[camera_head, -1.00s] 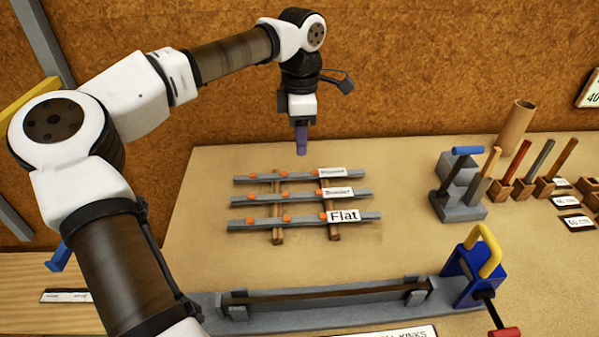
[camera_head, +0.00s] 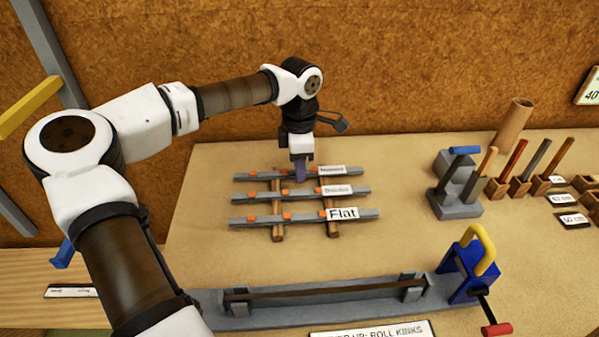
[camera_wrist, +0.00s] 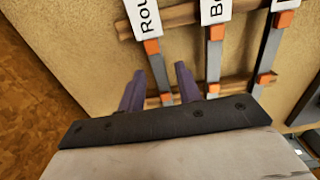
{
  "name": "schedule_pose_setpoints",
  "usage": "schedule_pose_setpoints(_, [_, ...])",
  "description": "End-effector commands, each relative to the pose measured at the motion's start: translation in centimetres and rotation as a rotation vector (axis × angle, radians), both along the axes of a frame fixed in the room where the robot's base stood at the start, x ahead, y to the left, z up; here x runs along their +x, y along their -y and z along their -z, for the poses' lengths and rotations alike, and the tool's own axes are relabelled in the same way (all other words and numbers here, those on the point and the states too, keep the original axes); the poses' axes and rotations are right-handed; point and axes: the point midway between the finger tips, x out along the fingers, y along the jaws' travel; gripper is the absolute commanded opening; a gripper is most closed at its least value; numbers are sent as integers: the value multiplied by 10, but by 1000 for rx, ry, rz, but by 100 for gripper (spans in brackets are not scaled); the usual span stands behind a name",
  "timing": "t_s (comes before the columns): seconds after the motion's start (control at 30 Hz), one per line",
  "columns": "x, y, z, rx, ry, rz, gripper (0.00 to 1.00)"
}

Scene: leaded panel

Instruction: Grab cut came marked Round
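The came marked Round is a grey bar (camera_wrist: 157,68), leftmost in the wrist view, with orange pieces along it and a white tag (camera_wrist: 143,15) partly cut off to "Rou". In the head view it is the far bar (camera_head: 254,178) of three on the wooden rack (camera_head: 277,202). My gripper (camera_head: 301,176) points down over the middle of this bar. In the wrist view, the purple fingers of my gripper (camera_wrist: 158,76) stand apart, with the bar between or just below them. I cannot tell whether they touch it.
The middle came (camera_head: 303,193) and the came marked Flat (camera_head: 290,219) lie parallel and nearer. A long grey fixture with a blue end block (camera_head: 462,277) stands in front. Several tools in wooden holders (camera_head: 521,188) and a grey stand (camera_head: 462,205) are at right.

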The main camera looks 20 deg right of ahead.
Motion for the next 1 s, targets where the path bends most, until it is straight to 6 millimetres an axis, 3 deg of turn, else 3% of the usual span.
schedule_pose_setpoints(0.03, [0, 0, 0, 0, 0, 0, 27])
schedule_pose_setpoints(0.23, [0, 0, 0, 0, 0, 0, 1])
schedule_pose_setpoints(0.73, [1, 0, -8, -1, 1, -2, 0])
schedule_pose_setpoints(0.87, [1, 0, -24, -1, 3, -2, 0])
schedule_pose_setpoints(1.0, [1, 0, -54, -1, 5, -2, 0])
